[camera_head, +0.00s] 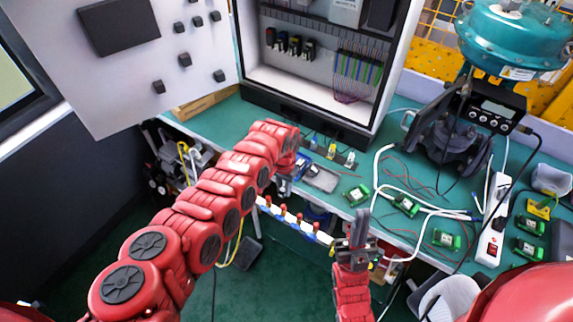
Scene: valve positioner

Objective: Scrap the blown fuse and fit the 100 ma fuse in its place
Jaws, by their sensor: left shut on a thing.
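My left gripper (297,169) is over the front edge of the green bench, beside a grey tray (320,178). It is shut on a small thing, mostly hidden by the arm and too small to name. Three small holders with a blue top (314,138), a yellow top (331,150) and a white top (350,159) stand in a row behind the tray. I cannot tell which is the 100 mA fuse or the blown fuse. My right gripper (358,230) is near the bench front edge with its dark fingers pointing up; its fingers look close together, but any gap is unclear.
An open cabinet (315,85) with wired terminals stands at the back. Several green circuit boards (404,205), white cables and a power strip (495,225) lie on the right. A teal valve actuator (515,35) stands at the back right. A rail with red knobs (290,218) runs along the front.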

